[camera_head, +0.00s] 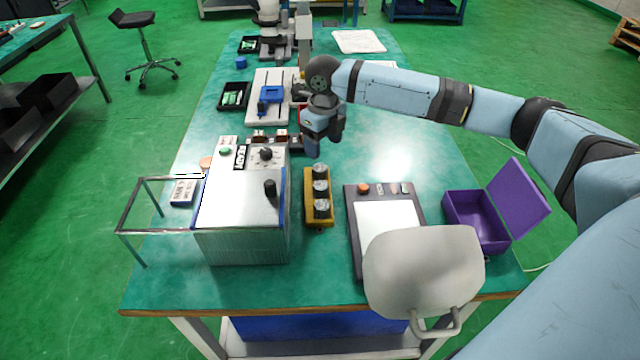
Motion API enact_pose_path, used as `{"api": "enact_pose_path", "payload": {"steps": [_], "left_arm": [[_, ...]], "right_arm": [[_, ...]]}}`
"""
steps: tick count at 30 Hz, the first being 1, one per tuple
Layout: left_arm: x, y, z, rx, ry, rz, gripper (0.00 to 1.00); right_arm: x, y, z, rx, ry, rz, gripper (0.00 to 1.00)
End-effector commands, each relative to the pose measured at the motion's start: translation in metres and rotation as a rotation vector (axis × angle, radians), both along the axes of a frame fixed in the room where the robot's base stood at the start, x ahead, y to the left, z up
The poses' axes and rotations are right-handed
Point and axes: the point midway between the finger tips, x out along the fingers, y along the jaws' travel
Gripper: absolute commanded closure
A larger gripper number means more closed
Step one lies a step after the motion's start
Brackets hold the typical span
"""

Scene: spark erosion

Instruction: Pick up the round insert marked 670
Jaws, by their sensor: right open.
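A yellow holder (309,212) stands on the green table, right of the grey machine box. Three round, dark-and-silver pieces sit in it in a row: a far one (320,171), a middle one (320,188) and a near one (321,207). They may be the round inserts; no marking such as 670 is legible at this size. My right gripper (312,150) points down just beyond the far end of the holder, apart from the pieces as far as I can tell. It is open, with nothing visible between its fingers. My left gripper is not in view.
The grey machine box (243,205) with a wire frame (150,205) stands left of the holder. Right of it are a dark panel with a white sheet (385,222), a chair back (424,272) and an open purple box (490,243). Clear table (400,150) lies under my right arm.

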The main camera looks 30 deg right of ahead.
Motion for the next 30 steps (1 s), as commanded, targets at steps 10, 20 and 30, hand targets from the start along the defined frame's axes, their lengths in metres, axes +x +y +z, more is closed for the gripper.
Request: {"api": "enact_pose_path", "payload": {"steps": [10,20,30], "left_arm": [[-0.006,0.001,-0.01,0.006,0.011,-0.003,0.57],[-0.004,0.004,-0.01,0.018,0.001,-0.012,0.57],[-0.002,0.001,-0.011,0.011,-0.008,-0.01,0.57]], "right_arm": [[-0.001,0.0,-0.055,-0.001,0.003,-0.001,0.32],[-0.001,0.002,-0.088,0.0,-0.001,0.0,0.32],[-0.003,0.009,-0.13,0.001,0.001,-0.001,0.32]]}}
